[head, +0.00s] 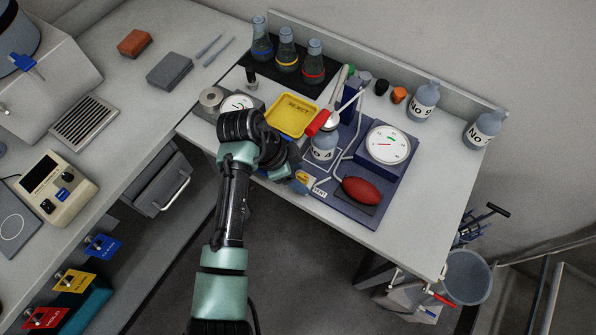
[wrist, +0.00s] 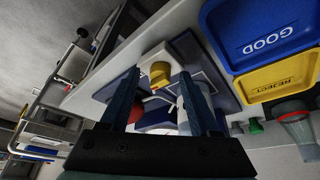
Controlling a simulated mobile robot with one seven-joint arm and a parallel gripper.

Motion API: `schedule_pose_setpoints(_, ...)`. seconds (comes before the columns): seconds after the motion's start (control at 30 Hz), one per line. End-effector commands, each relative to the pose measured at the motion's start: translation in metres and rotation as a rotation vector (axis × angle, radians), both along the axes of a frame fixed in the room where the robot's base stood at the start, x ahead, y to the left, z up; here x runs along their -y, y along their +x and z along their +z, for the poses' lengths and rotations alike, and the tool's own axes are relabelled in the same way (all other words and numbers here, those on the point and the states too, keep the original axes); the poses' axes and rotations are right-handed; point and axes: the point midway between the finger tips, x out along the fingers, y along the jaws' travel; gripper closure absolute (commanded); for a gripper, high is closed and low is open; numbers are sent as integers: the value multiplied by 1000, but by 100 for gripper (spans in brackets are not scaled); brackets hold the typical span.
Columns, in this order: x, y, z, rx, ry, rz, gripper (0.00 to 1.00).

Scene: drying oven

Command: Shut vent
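A small yellow knob (head: 303,176) sits at the front edge of the blue apparatus board, beside a white label (head: 320,192) that seems to read VENT. In the wrist view the yellow knob (wrist: 160,74) shows ahead, between my finger lines. My gripper (head: 297,184) is at the board's front left edge, close to the knob and partly hidden by my own wrist. In the wrist view my gripper (wrist: 160,88) is open, its two dark blue fingers apart with nothing held. I cannot tell whether the vent is open or shut.
A yellow REJECT tray (head: 293,113) lies behind my wrist. A bucket (head: 468,276) stands right of the table.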

Motion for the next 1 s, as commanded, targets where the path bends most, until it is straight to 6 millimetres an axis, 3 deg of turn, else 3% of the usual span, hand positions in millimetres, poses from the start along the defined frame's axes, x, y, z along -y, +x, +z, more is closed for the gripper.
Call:
schedule_pose_setpoints(0.03,0,0,0,0,0,0,44)
schedule_pose_setpoints(0.33,0,0,0,0,0,0,98)
schedule_pose_setpoints(0.77,1,-1,2,-1,-1,35,100)
schedule_pose_setpoints(1.0,2,-3,4,-3,-3,169,100)
